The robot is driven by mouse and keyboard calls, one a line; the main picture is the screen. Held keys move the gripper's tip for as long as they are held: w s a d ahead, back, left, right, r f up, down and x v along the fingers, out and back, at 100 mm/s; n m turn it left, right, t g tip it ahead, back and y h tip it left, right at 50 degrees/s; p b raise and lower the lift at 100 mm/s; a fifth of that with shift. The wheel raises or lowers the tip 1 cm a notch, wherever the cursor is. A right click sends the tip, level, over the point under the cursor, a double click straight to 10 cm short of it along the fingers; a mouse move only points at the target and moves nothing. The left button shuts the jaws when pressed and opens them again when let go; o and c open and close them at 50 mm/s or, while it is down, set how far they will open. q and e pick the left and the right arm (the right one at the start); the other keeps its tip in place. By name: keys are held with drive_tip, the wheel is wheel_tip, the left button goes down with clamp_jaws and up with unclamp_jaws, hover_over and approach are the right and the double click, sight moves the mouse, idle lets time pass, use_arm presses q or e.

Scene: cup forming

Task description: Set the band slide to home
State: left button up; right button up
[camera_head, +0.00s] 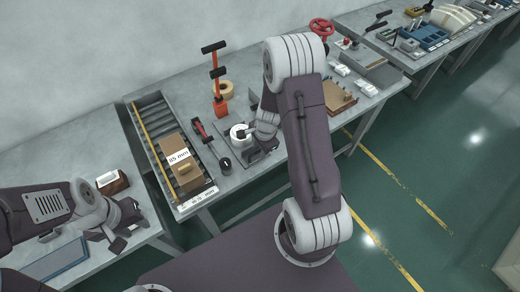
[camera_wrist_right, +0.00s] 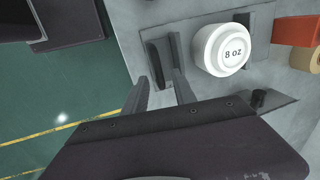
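A white round body marked "8 oz" (camera_wrist_right: 223,50) sits on a grey plate in the right wrist view, and it also stands on the middle bench in the head view (camera_head: 239,132). A dark upright block (camera_wrist_right: 157,62) is beside it on the plate. I cannot tell for certain which part is the band slide. My right gripper (camera_wrist_right: 160,86) has its fingers apart, with the tips close to the dark block; contact is unclear. My right arm hides part of this station in the head view. My left gripper (camera_head: 128,229) is open and empty at lower left.
A roller tray (camera_head: 143,120) holds a brown carton marked "85 mm" (camera_head: 178,157). A red-handled lever (camera_head: 203,130), an orange upright tool (camera_head: 219,95) and a small black knob (camera_head: 225,163) stand close by. A yellow-lined floor lies in front of the bench.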

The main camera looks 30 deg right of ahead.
drive_tip(key=shift+c, duration=0.3)
clamp_jaws()
idle(1.1)
